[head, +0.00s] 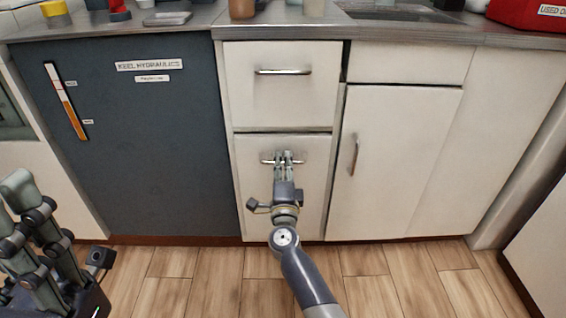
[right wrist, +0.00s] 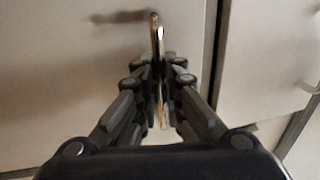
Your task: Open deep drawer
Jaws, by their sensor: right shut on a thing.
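The deep drawer (head: 310,205) is the lower white drawer front in the middle of the cabinets. It looks closed or nearly so in the head view. My right gripper (head: 284,158) is at its bar handle (head: 299,161) and shut on it. In the right wrist view the fingers of my right gripper (right wrist: 158,75) meet around the handle (right wrist: 155,35), which shows nearly edge-on. My left gripper (head: 22,205) is at the lower left, away from the drawer; its fingers overlap in view, so its opening is unclear.
An upper drawer (head: 282,95) with a handle sits above. A cabinet door (head: 395,150) with a vertical handle is to the right, a dark panel (head: 140,150) to the left. The countertop (head: 400,35) carries several items. The wooden floor (head: 190,285) in front is clear.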

